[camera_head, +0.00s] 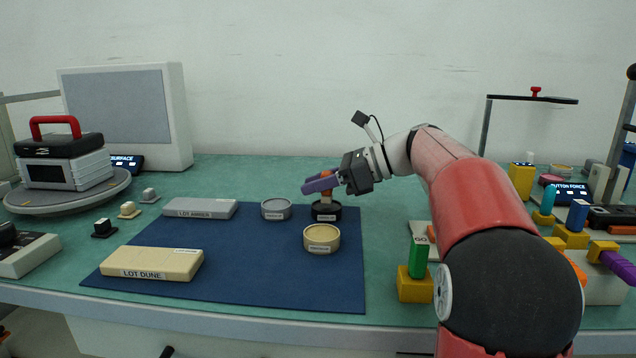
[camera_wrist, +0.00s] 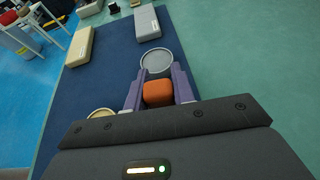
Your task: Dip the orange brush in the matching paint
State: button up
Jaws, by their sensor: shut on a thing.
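My gripper (camera_head: 322,185), with purple fingers, is shut on the orange brush (camera_wrist: 158,92), whose orange top shows between the fingers in the wrist view. In the head view the brush is upright over the black paint pot (camera_head: 326,213). Its lower end is at the pot's mouth; I cannot tell whether it touches the paint. A grey pot (camera_head: 276,209) stands just left of the black one and also shows in the wrist view (camera_wrist: 157,62). A tan pot (camera_head: 321,239) stands in front, partly visible in the wrist view (camera_wrist: 101,113).
The pots stand on a blue mat (camera_head: 235,285) with a grey "LOT AMBER" block (camera_head: 200,208) and a tan "LOT DUNE" block (camera_head: 152,263). A green block in a yellow holder (camera_head: 415,287) stands near my arm. Several items crowd the right; the mat's front is clear.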

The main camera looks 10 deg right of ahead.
jog(key=shift+f, duration=0.35)
jog(key=shift+f, duration=0.15)
dwell(2.3)
jog(key=shift+p, duration=0.35)
notch_tip(320, 180, up, 5)
jog(key=p, duration=0.6)
notch_tip(320, 180, up, 2)
jog(key=shift+r, duration=0.1)
dwell(0.4)
